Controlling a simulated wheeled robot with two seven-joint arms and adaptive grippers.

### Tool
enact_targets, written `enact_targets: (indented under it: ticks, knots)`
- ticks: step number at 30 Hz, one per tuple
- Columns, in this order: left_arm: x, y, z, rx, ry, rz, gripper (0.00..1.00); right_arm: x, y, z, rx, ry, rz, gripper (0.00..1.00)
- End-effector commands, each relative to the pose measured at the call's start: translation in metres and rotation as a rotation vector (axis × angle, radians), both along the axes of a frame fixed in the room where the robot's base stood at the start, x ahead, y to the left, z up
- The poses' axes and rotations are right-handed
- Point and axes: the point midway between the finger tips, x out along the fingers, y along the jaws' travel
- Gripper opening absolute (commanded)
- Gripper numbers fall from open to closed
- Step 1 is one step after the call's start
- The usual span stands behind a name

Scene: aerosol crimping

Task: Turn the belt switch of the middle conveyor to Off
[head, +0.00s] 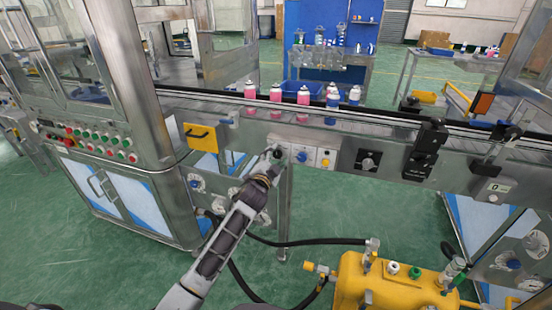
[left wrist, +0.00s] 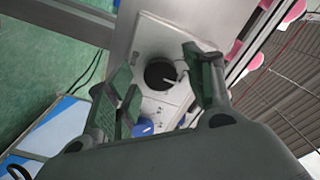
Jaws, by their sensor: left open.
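The conveyor (head: 342,143) runs across the head view, with a row of switches on its front panel. The left wrist view shows a round black rotary switch (left wrist: 160,73) with a pale mark, on a light plate. My left gripper (head: 271,158) is at the left end of that row and hides part of it in the head view. It is open, with its green-padded fingers (left wrist: 164,84) on either side of the black switch in the left wrist view. I cannot tell whether they touch it. The switch's label is not readable. My right gripper is not in view.
A blue knob (head: 301,157) and a yellow button (head: 326,162) sit just right of my gripper. Another black rotary switch (head: 368,162) is farther right. Pink and blue cans stand on the belt above. A yellow machine (head: 390,285) with hoses stands in front.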

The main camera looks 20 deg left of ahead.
Motion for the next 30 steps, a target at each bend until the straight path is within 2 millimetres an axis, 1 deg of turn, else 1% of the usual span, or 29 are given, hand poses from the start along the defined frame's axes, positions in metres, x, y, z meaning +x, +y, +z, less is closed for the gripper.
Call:
enact_targets:
  ticks: [6, 12, 23, 30]
  knots:
    - [0.0031, -0.0003, 0.0001, 0.0, 0.0, 0.0, 0.53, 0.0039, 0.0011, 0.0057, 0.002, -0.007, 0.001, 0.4]
    - [0.003, -0.0003, 0.0001, 0.0, 0.0, 0.0, 0.53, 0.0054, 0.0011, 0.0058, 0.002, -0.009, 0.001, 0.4]
    - [0.0028, -0.0003, 0.0, 0.0, 0.0, 0.0, 0.06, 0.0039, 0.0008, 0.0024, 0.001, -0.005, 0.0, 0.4]
    - [0.0028, -0.0005, 0.0, -0.008, 0.001, -0.001, 0.06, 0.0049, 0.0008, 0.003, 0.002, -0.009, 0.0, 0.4]
